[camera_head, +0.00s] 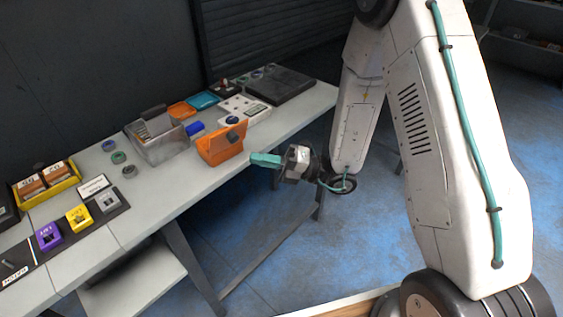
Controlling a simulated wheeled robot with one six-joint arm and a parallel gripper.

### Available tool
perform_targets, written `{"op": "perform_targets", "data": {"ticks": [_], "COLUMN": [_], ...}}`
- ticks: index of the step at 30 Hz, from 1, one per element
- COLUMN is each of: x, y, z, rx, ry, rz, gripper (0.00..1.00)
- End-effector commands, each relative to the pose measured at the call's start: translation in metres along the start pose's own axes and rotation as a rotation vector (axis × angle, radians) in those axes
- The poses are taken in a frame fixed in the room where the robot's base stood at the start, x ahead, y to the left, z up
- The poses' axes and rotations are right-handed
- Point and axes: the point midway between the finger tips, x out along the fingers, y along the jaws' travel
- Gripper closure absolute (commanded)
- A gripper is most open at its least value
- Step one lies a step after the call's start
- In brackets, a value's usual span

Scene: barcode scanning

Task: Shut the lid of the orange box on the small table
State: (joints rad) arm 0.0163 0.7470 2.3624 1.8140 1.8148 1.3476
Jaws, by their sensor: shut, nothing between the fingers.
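An orange box (222,152) stands near the front edge of the long light table (175,190). A dark round patch shows on its upper right part. From this angle I cannot tell how far its lid is open. My gripper (252,158), with teal fingers, is shut and empty. It is just right of the orange box, near the table's front edge, and points left toward it. A small gap seems to lie between them, but I cannot be sure of the depth.
A grey metal bin (158,142) stands left of the orange box. A white panel (243,109), a blue tray (203,101) and a dark flat tray (280,86) lie behind it. Purple, yellow and grey blocks sit at the left.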

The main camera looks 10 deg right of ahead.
Motion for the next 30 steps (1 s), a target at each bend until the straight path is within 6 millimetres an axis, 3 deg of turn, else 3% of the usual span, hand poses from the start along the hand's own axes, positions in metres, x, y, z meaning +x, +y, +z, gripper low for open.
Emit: {"op": "perform_targets", "data": {"ticks": [2, 9, 25, 30], "x": [0.016, 0.035, 0.040, 0.052], "y": [0.001, 0.000, 0.001, 0.003], "z": [0.000, 0.024, 0.028, 0.023], "rx": [-0.001, -0.002, 0.003, 0.029], "ry": [0.005, 0.001, 0.002, 0.020], "rz": [0.003, 0.001, -0.002, -0.023], "gripper": [1.00, 1.00, 1.00, 1.00]}}
